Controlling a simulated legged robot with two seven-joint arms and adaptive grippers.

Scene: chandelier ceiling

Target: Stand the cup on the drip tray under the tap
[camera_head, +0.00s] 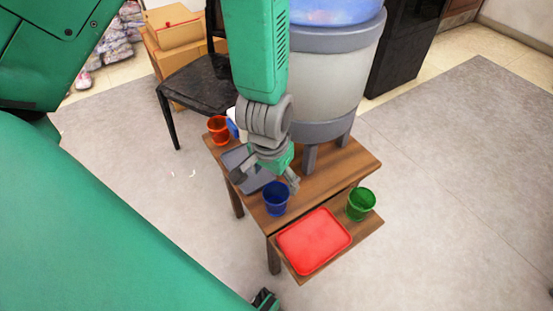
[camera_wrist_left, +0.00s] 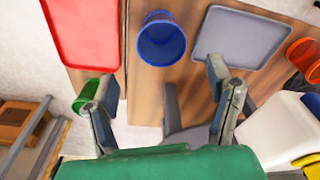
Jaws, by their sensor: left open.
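A blue cup (camera_head: 275,199) stands upright on the wooden table near its front edge. It also shows in the left wrist view (camera_wrist_left: 162,42), ahead of the fingers. A grey tray (camera_head: 238,158) lies to its left and a red tray (camera_head: 313,240) lies on the lower front shelf. A green cup (camera_head: 361,204) and an orange-red cup (camera_head: 218,130) stand apart from it. My left gripper (camera_head: 265,182) is open and empty above the table, between the grey tray and the blue cup. The tap of the water dispenser (camera_head: 325,85) is hidden behind my left arm.
A white container (camera_wrist_left: 265,130) with a yellow part stands by the orange-red cup. A black chair (camera_head: 200,82) and cardboard boxes (camera_head: 172,27) are behind the table. The dispenser's legs stand on the table's back half. The grey floor at right is clear.

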